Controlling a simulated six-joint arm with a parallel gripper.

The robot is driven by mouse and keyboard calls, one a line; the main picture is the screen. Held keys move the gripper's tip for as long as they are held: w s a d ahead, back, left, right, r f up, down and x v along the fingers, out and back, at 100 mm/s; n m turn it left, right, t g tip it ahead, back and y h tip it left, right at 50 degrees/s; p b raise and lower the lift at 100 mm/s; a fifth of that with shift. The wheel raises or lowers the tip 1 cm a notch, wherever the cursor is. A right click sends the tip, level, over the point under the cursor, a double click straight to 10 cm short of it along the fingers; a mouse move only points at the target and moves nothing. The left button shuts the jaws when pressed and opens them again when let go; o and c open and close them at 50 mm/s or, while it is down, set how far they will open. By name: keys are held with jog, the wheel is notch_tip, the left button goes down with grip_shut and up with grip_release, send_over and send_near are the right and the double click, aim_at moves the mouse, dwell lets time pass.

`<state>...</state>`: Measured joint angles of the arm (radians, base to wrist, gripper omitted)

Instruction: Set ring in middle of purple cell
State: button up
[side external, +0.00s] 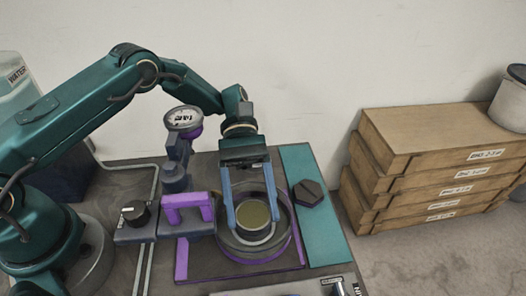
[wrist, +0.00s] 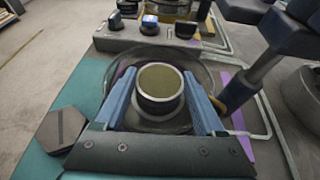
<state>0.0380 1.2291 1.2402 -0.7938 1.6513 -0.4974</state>
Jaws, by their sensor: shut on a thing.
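The ring (side external: 252,231) is a short grey round wall around an olive-gold face. My gripper (side external: 253,221) has its two blue fingers down on either side of the ring and is shut on it. In the wrist view the ring (wrist: 160,104) sits between the fingers and looks upright. It is inside a wide round grey dish (side external: 222,243), within the purple-edged cell (side external: 181,261). The finger contact and the ring's underside are hidden, so I cannot tell whether it rests on the dish floor.
A purple handle (side external: 188,207), black knob (side external: 135,213) and gauge on a post (side external: 183,118) stand left of the cell. A dark hexagonal knob (side external: 308,193) sits on the teal strip (side external: 325,235) at right. Stacked wooden boxes (side external: 430,165) stand further right.

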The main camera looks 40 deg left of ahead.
jog(key=shift+f, duration=0.35)
jog(key=o, duration=1.5)
jog(key=shift+o, duration=0.2)
jog(key=shift+v, duration=2.75)
jog(key=shift+r, duration=0.2)
jog(key=shift+d+r, duration=0.1)
